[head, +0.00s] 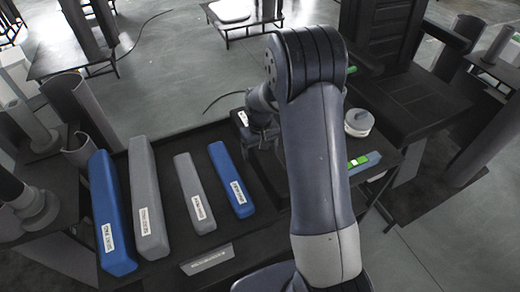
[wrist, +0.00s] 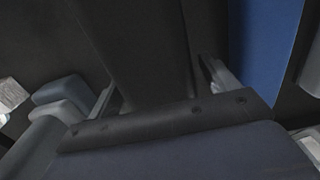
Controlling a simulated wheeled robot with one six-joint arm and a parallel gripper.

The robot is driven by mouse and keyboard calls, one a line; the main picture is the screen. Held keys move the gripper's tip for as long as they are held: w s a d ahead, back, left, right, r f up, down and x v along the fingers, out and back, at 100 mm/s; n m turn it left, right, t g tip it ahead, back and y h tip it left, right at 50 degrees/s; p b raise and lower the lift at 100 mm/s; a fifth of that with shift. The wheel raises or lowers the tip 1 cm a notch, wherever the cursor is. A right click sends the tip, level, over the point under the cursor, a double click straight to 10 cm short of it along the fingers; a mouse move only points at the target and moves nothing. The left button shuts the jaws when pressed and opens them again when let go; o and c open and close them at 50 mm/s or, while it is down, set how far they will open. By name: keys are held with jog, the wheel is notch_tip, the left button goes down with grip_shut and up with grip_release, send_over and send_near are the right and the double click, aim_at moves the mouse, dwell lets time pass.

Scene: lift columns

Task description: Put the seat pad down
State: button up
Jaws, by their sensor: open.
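My gripper (wrist: 160,88) is open in the wrist view, with a finger on each side of a dark strip. I cannot tell whether that strip is an object or the surface below. In the head view my gripper (head: 260,132) is mostly hidden behind my arm, near the back right of the dark tray. No seat pad can be named for sure, as the labels are too small to read. A short blue pad (head: 231,178) lies in the tray left of my arm. A blue surface (wrist: 265,50) also shows right of the fingers in the wrist view.
A round pale container (head: 358,123) stands right of my arm. Grey cylinders (head: 85,110) stand at the left.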

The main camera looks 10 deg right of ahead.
notch_tip(320, 180, up, 12)
jog(key=shift+r+b, duration=0.1)
jog(key=shift+b, duration=0.55)
notch_tip(320, 180, down, 12)
jog(key=shift+f+p, duration=0.1)
jog(key=shift+p, duration=0.55)
jog(key=shift+w+r, duration=0.1)
jog(key=shift+r, duration=0.1)
jog(key=shift+r+b, duration=0.35)
jog(key=shift+r, duration=1.25)
jog(key=shift+f, duration=0.15)
